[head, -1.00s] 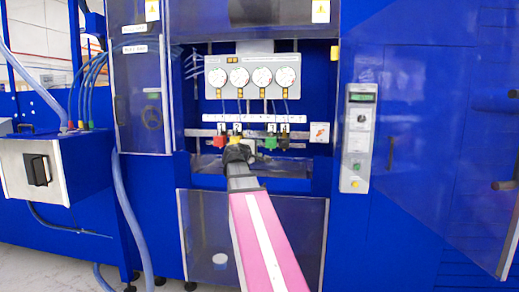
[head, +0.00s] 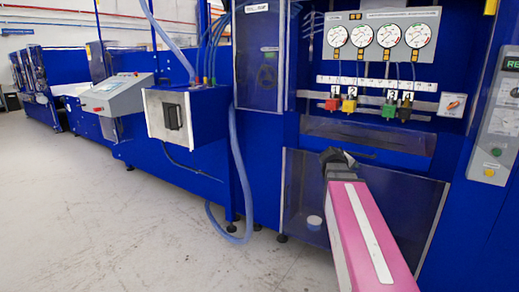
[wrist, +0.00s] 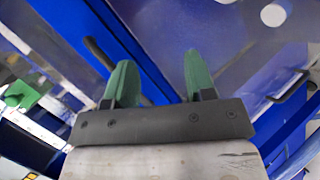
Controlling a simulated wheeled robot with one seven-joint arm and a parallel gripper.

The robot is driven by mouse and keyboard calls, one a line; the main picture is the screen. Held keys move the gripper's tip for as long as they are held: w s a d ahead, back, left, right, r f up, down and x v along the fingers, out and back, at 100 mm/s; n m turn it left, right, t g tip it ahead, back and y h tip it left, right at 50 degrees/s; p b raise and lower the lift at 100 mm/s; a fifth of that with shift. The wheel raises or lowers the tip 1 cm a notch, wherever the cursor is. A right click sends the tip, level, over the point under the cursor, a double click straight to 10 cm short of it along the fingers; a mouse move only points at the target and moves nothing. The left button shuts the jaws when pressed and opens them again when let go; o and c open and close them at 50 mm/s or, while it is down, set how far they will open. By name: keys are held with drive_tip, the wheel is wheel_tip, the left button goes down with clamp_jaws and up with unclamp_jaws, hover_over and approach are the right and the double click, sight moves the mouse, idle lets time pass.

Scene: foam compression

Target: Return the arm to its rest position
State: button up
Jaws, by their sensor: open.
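My arm, with a pink and white link, reaches forward from the bottom right of the head view. My gripper (head: 338,156) is at its far end, in front of the blue machine (head: 262,205) and just below the row of numbered valves. In the wrist view my gripper (wrist: 157,80) shows two green fingers set apart with nothing between them. Blue panels of the machine and a dark handle (wrist: 102,54) lie beyond the fingers. I cannot tell the exact gap between the gripper and the machine in the head view.
Four-dial gauge panel (head: 380,34) and coloured valves (head: 368,106) sit above the gripper. A control box (head: 496,135) is at the right. A grey box (head: 172,115) with a hanging blue hose (head: 238,170) juts out at left. Grey floor (head: 90,210) is clear at left.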

drive_tip(key=s+a+f+m+g+y, duration=0.1)
drive_tip(key=s+a+f+g+y, duration=0.1)
drive_tip(key=s+a+f, duration=0.4)
drive_tip(key=s+a+f+m+g+y, duration=0.1)
drive_tip(key=s+a+f+y, duration=0.3)
drive_tip(key=f, duration=0.9)
drive_tip(key=s+a+f+m+g+y, duration=0.2)
drive_tip(key=s+a+f+g+y, duration=0.1)
drive_tip(key=s+a+f, duration=0.4)
wheel_tip(320, 180, down, 3)
drive_tip(key=a, duration=0.2)
drive_tip(key=shift+s+a+g, duration=0.4)
drive_tip(key=shift+d, duration=0.1)
